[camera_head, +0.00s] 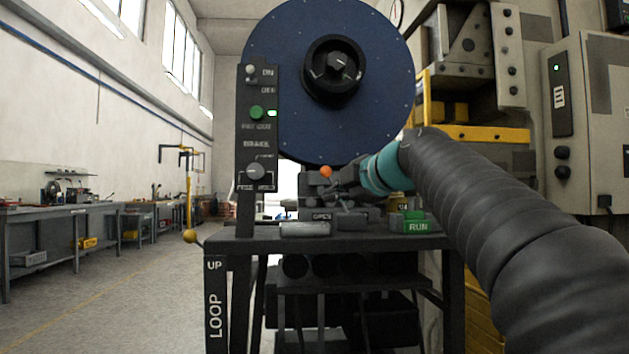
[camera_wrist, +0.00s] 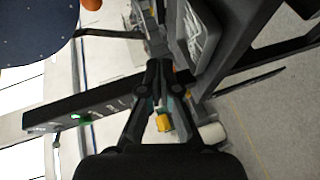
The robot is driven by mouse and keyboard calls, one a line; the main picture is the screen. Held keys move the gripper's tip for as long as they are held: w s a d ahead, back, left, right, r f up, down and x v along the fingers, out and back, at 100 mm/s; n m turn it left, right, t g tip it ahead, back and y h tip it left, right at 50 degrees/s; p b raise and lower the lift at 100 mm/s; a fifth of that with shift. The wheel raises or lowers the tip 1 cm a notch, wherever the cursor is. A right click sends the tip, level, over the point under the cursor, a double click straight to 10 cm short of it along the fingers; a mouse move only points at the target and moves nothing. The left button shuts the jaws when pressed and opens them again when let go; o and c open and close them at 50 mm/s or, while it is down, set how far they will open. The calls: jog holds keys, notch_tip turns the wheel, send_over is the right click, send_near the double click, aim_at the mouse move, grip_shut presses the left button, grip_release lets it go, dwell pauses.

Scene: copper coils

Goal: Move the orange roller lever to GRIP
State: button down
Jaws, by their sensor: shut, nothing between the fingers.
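The orange ball knob (camera_head: 326,171) of the roller lever shows above the dark bench top, just left of my gripper. It also shows cut off at the top edge of the wrist view (camera_wrist: 92,4). My gripper (camera_head: 341,189) is at the end of the teal wrist, over the bench. In the wrist view my gripper (camera_wrist: 160,64) has its fingers together with nothing between them, apart from the orange knob. An OPEN label (camera_head: 321,216) sits on the bench below the knob. I cannot read a GRIP label. The lever's shaft is mostly hidden.
A large blue disc (camera_head: 290,60) stands behind the bench (camera_head: 240,243). A dark control panel (camera_head: 257,128) rises at left, with a yellow ball handle (camera_head: 190,236) beside it. A green RUN block (camera_head: 416,226) is at right. The floor at left is clear.

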aim_at(321, 173)
jog(key=w+r+n, duration=0.1)
jog(key=w+r+n+y, duration=0.1)
jog(key=r+n, duration=0.1)
jog(key=w+r+n+t, duration=0.1)
jog(key=shift+w+a+r+n+y+b, duration=0.1)
jog(key=shift+a+r+n+y+b, duration=0.1)
jog(key=shift+r+n+y+b, duration=0.15)
jog(key=shift+a, duration=0.1)
jog(key=w+a+p, duration=0.1)
jog(key=w+p, duration=0.3)
jog(key=w, duration=0.5)
jog(key=shift+w+a, duration=0.15)
dwell(0.5)
